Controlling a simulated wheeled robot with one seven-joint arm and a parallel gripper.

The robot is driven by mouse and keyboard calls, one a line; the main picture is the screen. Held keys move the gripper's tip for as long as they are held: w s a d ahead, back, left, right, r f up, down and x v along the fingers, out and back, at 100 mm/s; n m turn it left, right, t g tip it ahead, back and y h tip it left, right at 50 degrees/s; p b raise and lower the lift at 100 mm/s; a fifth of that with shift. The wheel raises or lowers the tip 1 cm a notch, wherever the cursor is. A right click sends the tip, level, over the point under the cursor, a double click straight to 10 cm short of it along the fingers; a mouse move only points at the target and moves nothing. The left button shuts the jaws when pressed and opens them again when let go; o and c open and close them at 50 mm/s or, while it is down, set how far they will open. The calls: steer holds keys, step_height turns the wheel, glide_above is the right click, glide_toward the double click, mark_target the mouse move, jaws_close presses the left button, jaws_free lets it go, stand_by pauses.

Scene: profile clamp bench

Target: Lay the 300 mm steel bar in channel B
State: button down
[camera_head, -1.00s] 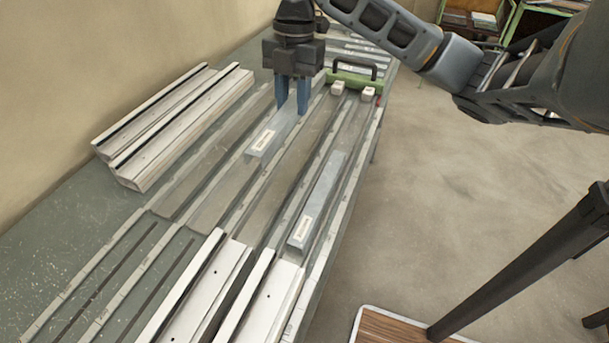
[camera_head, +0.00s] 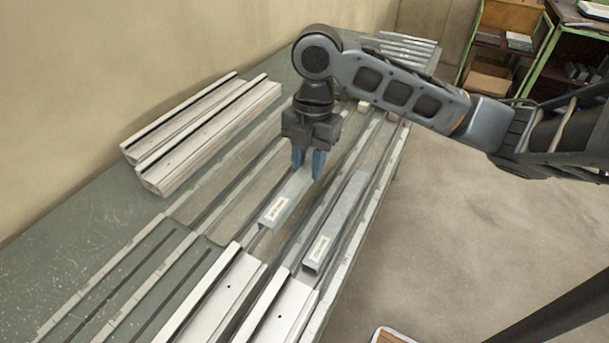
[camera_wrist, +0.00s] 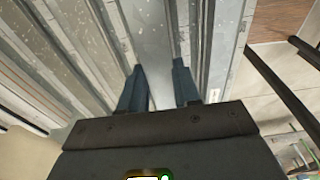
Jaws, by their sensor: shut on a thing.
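A grey steel bar with a white label (camera_head: 286,200) is between the blue fingers of my gripper (camera_head: 308,168). The gripper is shut on its far part, and its labelled end points toward the near side of the bench. It is over or in the left channel; I cannot tell whether it touches the floor of it. In the wrist view the grey bar (camera_wrist: 155,45) runs away between the two fingers (camera_wrist: 160,92). A second, longer-looking labelled bar (camera_head: 337,220) lies in the channel to the right. The labels are too small to read, and no channel letter shows.
White slotted profiles (camera_head: 205,130) are stacked at the left, by the wall. More white profiles (camera_head: 225,293) lie at the near end of the channels. The bench (camera_head: 70,260) is bare at the near left. A green-framed shelf (camera_head: 541,60) stands at the back right.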

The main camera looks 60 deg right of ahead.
mark_target(304, 180)
steer(key=shift+w+a+f, duration=0.3)
step_height(304, 180, down, 4)
steer(key=shift+r, duration=0.1)
steer(key=shift+f, duration=0.45)
steer(key=c, duration=0.8)
jaws_free()
steer(key=shift+r, duration=0.15)
